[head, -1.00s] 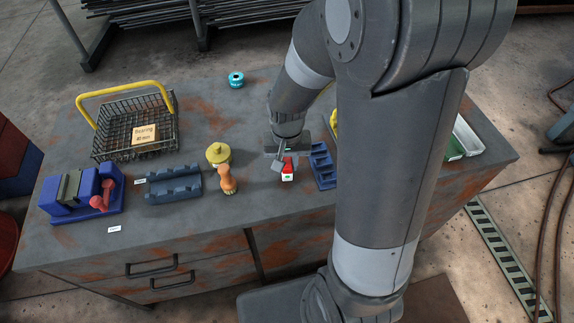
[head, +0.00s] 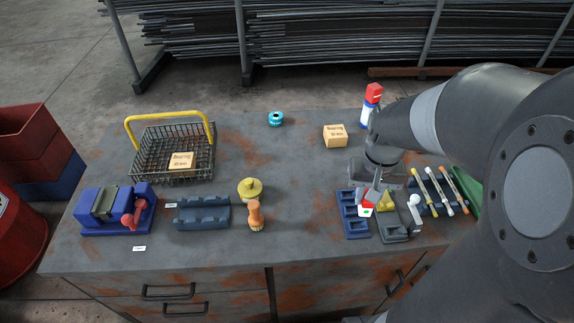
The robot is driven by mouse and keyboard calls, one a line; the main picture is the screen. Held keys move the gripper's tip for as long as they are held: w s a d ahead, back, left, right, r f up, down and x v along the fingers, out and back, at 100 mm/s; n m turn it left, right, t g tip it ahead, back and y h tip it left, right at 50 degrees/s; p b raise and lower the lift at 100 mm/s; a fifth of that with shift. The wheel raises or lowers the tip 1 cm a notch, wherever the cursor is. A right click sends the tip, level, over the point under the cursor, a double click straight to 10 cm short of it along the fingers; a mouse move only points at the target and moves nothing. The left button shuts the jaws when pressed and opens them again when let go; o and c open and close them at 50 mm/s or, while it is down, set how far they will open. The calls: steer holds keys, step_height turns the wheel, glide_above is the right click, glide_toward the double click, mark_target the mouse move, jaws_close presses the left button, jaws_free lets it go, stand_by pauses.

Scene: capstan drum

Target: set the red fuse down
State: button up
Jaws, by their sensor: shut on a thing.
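The red fuse (head: 367,206) shows a red body with a white lower part bearing a green mark. My gripper (head: 371,197) points down and is shut on it. The fuse appears in front of the right side of a blue slotted rack (head: 350,222), close to a grey holder (head: 393,232). I cannot tell whether the fuse touches either of them or hangs above. My fingers and wrist hide part of its top.
A yellow piece (head: 386,201) and the grey holder's white-knobbed lever (head: 415,208) are close on the right, beside a rack of pens (head: 437,190). A cardboard box (head: 335,135) and a red-white-blue bottle (head: 371,105) stand behind. The bench between the orange peg (head: 255,215) and the blue rack is clear.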

steer(key=w+a+n, duration=0.1)
steer(key=w+a, duration=0.5)
steer(key=w, duration=0.5)
steer(key=w+a+n, duration=0.1)
steer(key=w+a, duration=0.5)
steer(key=w, duration=0.6)
steer(key=w+a+f, duration=0.1)
steer(key=a+f, duration=0.1)
steer(key=a, duration=0.2)
steer(key=w+a+f, duration=0.1)
steer(key=a+f, duration=0.1)
steer(key=a, duration=0.2)
steer(key=w+a+f, duration=0.1)
steer(key=a+f, duration=0.2)
steer(key=a, duration=0.1)
steer(key=shift+w+a, duration=0.15)
steer(key=shift+w, duration=0.1)
steer(key=shift+f, duration=1.95)
steer(key=shift+f, duration=0.15)
steer(key=o, duration=1)
